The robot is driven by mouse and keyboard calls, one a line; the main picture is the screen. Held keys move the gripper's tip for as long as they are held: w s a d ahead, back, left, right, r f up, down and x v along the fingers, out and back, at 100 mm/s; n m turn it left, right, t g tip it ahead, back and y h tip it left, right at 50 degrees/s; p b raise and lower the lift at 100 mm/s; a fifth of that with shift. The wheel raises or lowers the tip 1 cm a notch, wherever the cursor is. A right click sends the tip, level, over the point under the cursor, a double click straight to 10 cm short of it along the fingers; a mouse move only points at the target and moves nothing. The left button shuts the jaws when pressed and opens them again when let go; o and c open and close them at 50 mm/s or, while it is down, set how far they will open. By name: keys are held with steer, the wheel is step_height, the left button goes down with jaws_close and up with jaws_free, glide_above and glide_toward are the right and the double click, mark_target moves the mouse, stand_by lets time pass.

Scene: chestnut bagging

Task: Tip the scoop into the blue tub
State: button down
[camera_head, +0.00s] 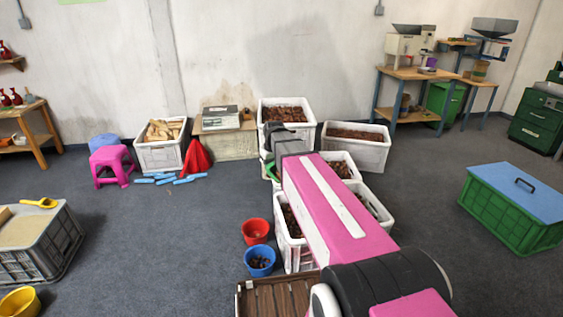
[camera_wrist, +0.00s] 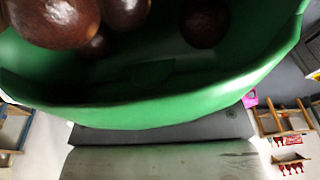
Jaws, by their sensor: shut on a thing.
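The blue tub (camera_head: 260,270) stands on the floor in the head view with some chestnuts in it. My gripper (camera_head: 279,137) is beyond the tub, out over the white crates, and is partly hidden by my arm. It is shut on the green scoop (camera_head: 270,168), of which only a sliver shows there. In the wrist view the green scoop (camera_wrist: 165,107) fills the upper part, with several brown chestnuts (camera_wrist: 205,22) in it. The scoop is apart from the tub. Its grip point is hidden.
A red tub (camera_head: 256,238) stands just behind the blue one. White crates of chestnuts (camera_head: 294,262) are close on the right, partly under my arm. A slatted wooden surface (camera_head: 262,301) is at the front. The floor left of the tubs (camera_head: 170,245) is clear.

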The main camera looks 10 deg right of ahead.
steer(key=w+a+f+n, duration=0.2)
steer(key=w+a+f, duration=0.15)
steer(key=f, duration=0.35)
steer(key=w+a+f+n, duration=0.2)
steer(key=a+f, duration=0.2)
steer(key=f, duration=0.2)
steer(key=a+f+n+y, duration=0.1)
steer(key=a+f+n, duration=0.35)
steer(key=f, duration=0.75)
steer(key=a+f+n+g, duration=0.1)
steer(key=a+f, duration=0.6)
steer(key=f, duration=0.6)
steer(key=a+f+n+y, duration=0.15)
steer(key=a+f, duration=0.45)
steer(key=f, duration=0.6)
steer(key=s+d+r+t+y, duration=0.1)
steer(key=d+r+t+y, duration=0.1)
steer(key=d+r+y, duration=0.7)
steer(key=shift+d+r+n+y, duration=0.2)
steer(key=shift+r+n+y, duration=0.2)
steer(key=shift+r+y, duration=0.8)
steer(key=shift+s+f+y, duration=0.1)
steer(key=shift+f+y, duration=0.05)
steer(key=shift+y, duration=0.1)
